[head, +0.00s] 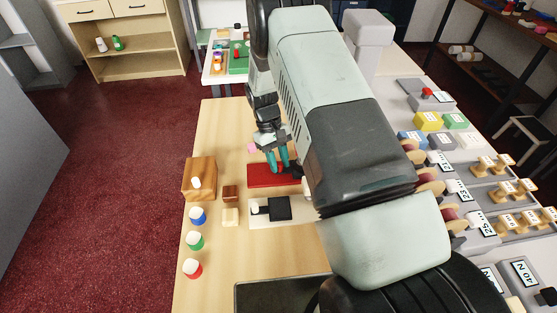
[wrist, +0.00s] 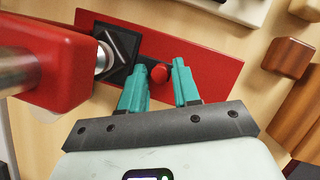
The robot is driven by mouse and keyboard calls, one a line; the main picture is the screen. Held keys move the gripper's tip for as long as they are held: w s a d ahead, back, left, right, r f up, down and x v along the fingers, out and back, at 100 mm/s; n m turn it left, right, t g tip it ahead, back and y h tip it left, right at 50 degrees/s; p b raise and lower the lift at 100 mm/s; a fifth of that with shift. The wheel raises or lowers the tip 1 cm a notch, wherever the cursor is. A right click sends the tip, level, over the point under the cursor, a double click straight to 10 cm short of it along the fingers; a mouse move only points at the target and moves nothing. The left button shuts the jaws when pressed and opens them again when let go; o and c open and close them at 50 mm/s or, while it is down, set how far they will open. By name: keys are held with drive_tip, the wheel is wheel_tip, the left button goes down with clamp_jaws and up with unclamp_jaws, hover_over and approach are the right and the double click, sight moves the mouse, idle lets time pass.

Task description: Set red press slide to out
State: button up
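The red press has a flat red base (head: 262,177) on the wooden counter, and this base also shows in the wrist view (wrist: 212,68). In the wrist view a red press block (wrist: 55,68) with a metal shaft stands at the left, beside a black square plate (wrist: 118,50). A small red knob (wrist: 159,73) sits on a dark strip on the base, next to the black plate. My gripper (head: 278,162) is over the base. In the wrist view its teal fingers (wrist: 159,70) are apart, one on each side of the knob, with visible gaps. My arm hides the press's right part in the head view.
A white base with a black plate (head: 280,208) lies in front of the red one. Labelled grey units (head: 458,190) fill the right side.

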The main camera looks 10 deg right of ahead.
clamp_jaws()
drive_tip(key=a, duration=0.8)
drive_tip(key=shift+a, duration=0.35)
unclamp_jaws()
drive_tip(key=shift+a, duration=0.1)
drive_tip(key=shift+r, duration=0.1)
